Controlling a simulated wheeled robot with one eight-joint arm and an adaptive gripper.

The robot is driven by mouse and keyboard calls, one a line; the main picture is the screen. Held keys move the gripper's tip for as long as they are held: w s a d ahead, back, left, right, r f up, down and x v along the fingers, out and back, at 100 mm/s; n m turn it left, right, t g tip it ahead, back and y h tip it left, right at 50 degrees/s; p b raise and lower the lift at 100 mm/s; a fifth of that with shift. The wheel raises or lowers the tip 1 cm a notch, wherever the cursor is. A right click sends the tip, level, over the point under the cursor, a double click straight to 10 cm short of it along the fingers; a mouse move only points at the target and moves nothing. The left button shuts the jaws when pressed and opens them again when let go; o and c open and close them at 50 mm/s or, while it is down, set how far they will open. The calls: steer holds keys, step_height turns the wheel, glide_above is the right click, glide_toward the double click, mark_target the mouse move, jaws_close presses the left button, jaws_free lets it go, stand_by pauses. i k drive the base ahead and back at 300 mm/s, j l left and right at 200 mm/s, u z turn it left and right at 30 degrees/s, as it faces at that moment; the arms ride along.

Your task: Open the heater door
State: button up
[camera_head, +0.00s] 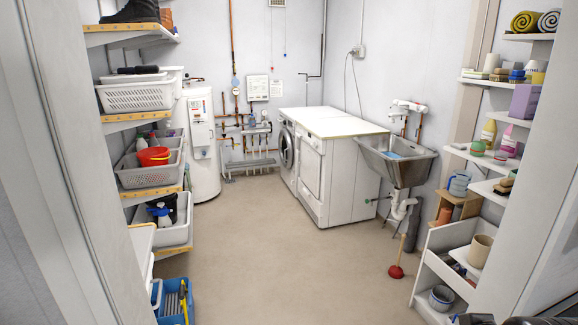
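The heater (206,172) is a white upright cylinder at the back left, partly hidden by the shelves on its left. A pale flat panel on its front looks like the heater door (197,125) and appears shut, with small dark marks on it. The details of its edge and handle are too small to tell. My gripper is not seen clearly; only dark shapes that I cannot identify show at the bottom right edge.
Shelves with bins (140,97) line the left, and a blue crate (174,302) is low there. The washer (288,150), dryer (312,172), sink (396,160) and plunger (396,271) are right of centre. The middle floor (270,255) is clear. Door-frame sides flank the view.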

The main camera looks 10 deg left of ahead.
mark_target(200, 136)
steer(key=i+j+u, duration=0.1)
steer(key=i+u, duration=0.15)
steer(key=i, duration=0.45)
steer(key=i+u, duration=0.25)
steer(key=i, duration=0.4)
steer(key=i+l+u, duration=0.2)
steer(key=i, duration=0.5)
steer(key=i+u, duration=0.1)
steer(key=i, duration=0.6)
steer(key=i+l+u, duration=0.1)
steer(key=i, duration=0.6)
steer(key=i+l+u, duration=0.15)
steer(key=i, duration=0.55)
steer(key=i+u, duration=0.3)
steer(key=i, duration=0.65)
